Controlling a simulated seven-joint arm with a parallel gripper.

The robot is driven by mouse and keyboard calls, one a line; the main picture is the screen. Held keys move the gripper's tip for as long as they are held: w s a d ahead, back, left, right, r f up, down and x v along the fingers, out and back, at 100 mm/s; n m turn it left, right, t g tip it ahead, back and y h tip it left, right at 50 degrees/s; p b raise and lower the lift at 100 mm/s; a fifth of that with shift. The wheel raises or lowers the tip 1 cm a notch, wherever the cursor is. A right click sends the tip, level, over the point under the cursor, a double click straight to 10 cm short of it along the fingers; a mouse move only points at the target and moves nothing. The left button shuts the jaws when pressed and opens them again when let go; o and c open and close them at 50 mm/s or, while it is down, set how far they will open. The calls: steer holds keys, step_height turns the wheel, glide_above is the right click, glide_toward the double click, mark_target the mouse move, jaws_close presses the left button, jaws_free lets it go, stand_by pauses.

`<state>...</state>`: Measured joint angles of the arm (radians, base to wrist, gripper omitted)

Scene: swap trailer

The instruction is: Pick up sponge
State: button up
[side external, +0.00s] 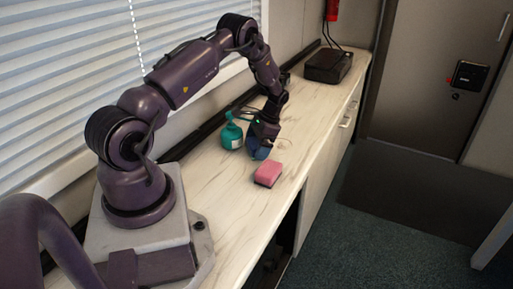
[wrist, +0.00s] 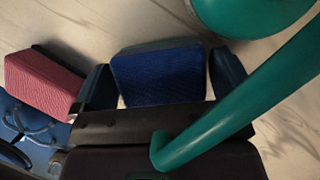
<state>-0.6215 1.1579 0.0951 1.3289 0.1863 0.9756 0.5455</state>
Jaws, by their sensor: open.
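A pink sponge (side external: 268,174) lies on the counter in front of my gripper (side external: 264,138). In the wrist view the pink sponge (wrist: 44,82) is at the left, outside the fingers. A blue sponge (wrist: 158,76) with a greyish edge sits between my two open fingers (wrist: 160,85), with a narrow gap visible on the finger sides. In the side view the blue sponge (side external: 262,153) shows only partly under my gripper. Whether the fingers touch it I cannot tell.
A teal bottle (side external: 231,135) stands left of my gripper, close to it; in the wrist view its teal spout (wrist: 235,105) crosses in front of the right finger. A black box (side external: 328,66) stands at the counter's far end. The counter (side external: 225,205) is clear in front.

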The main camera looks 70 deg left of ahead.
steer(key=shift+f, duration=0.1)
steer(key=c, duration=0.8)
steer(key=w+d+r, duration=0.2)
steer(key=w+d, duration=0.1)
steer(key=w+d+r, duration=0.6)
steer(key=w+d, duration=0.1)
steer(key=shift+s, duration=0.1)
